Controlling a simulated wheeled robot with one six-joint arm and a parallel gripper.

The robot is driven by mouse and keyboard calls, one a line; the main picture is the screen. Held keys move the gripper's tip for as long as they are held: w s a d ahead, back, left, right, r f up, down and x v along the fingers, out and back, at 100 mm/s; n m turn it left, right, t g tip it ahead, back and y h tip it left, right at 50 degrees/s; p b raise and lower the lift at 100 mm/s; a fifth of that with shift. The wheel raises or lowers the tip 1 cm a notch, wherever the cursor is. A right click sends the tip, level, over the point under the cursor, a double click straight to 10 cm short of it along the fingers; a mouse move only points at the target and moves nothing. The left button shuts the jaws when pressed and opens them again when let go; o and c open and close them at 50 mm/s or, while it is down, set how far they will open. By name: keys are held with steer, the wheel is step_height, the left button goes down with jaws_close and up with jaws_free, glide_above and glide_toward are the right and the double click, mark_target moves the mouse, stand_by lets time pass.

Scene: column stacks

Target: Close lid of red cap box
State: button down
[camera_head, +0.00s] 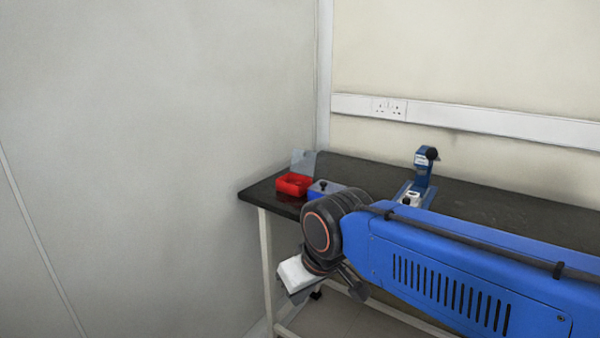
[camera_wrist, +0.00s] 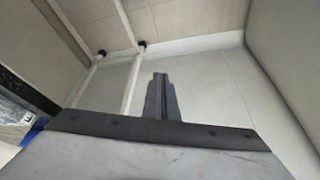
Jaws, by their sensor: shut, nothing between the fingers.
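The red box (camera_head: 294,184) sits on the dark bench near its left end. Its clear lid (camera_head: 303,161) stands up, open, at the back of the box. My gripper (camera_head: 316,295) is low in front of the bench, below the bench top and apart from the box. In the wrist view the fingers (camera_wrist: 159,84) are together and empty, with floor beyond them. The box is not seen in the wrist view.
A blue box with a grey lid (camera_head: 324,187) stands just right of the red box, partly behind my arm. A blue stand (camera_head: 423,172) is farther right on the bench (camera_head: 375,178). Walls close in behind and at left. Bench legs (camera_wrist: 132,82) show in the wrist view.

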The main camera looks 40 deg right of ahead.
steer(key=w+d+r+m, duration=0.4)
steer(key=w+d+r, duration=0.1)
steer(key=w+r, duration=0.8)
step_height(320, 180, up, 12)
steer(key=m+g+h, duration=0.2)
steer(key=m+g, duration=0.1)
steer(key=m, duration=0.3)
glide_above(305, 162)
steer(key=s+a, duration=0.4)
steer(key=a, duration=0.2)
steer(key=w+d+m+g, duration=0.1)
steer(key=w+d+m, duration=0.45)
steer(key=d, duration=0.75)
step_height(305, 162, down, 9)
steer(key=a+n, duration=0.1)
steer(key=a, duration=0.1)
steer(key=shift+w+a, duration=0.35)
steer(key=shift+w, duration=0.1)
steer(key=shift+a+n, duration=0.1)
steer(key=shift+n, duration=0.15)
